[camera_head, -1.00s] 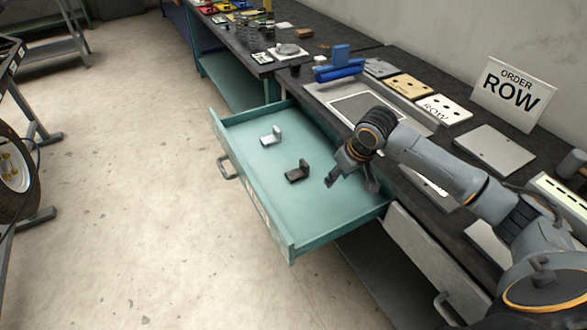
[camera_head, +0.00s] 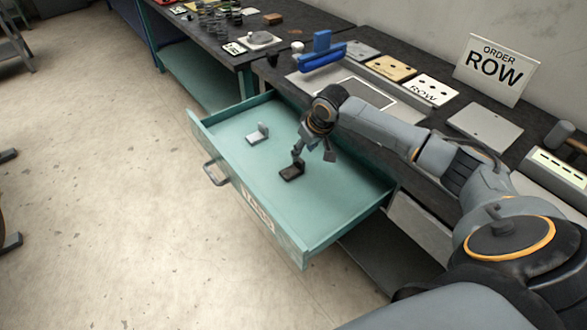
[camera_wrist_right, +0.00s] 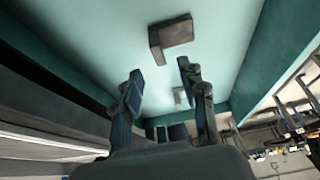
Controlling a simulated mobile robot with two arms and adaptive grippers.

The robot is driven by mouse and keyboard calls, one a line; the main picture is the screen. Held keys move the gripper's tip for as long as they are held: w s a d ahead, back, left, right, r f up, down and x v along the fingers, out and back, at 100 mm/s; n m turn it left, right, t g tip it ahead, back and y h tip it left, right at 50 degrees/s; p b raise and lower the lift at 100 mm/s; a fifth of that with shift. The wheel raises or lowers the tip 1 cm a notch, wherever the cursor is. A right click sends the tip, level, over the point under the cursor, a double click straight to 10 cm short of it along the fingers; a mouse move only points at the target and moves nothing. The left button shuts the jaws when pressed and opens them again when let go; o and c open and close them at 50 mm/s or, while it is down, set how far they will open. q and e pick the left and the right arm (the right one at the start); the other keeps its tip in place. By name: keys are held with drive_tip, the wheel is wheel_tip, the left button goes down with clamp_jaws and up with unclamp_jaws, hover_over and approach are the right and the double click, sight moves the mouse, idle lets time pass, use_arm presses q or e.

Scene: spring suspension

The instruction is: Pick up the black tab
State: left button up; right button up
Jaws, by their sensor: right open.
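The black tab (camera_head: 290,173) is a small dark L-shaped piece lying in the open teal drawer (camera_head: 230,190). It also shows in the right wrist view (camera_wrist_right: 173,35), beyond the fingertips. My right gripper (camera_head: 312,157) is over the drawer, close to the black tab, and one finger overlaps the tab's upright part in the head view. In the right wrist view (camera_wrist_right: 160,78) its two fingers are apart with nothing between them. A grey tab (camera_head: 258,134) of like shape lies farther back in the drawer. My left gripper is not in view.
The drawer's walls surround the tabs, with bare floor around them. The dark bench (camera_head: 450,112) behind holds a blue fixture (camera_head: 322,50), several hole plates and an "ORDER ROW" sign (camera_head: 497,68). Another bench (camera_head: 215,42) with springs stands at the back left.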

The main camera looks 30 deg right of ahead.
sight(300, 160)
drive_tip(key=shift+w+f, duration=0.25)
drive_tip(key=shift+f, duration=0.3)
drive_tip(key=x, duration=0.4)
drive_tip(key=shift+s+f, duration=0.1)
drive_tip(key=shift+f, duration=0.35)
drive_tip(key=shift+c, duration=1)
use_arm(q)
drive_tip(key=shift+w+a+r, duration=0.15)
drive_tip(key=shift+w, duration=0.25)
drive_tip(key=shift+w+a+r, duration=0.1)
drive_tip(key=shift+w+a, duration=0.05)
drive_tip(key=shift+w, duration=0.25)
use_arm(e)
clamp_jaws()
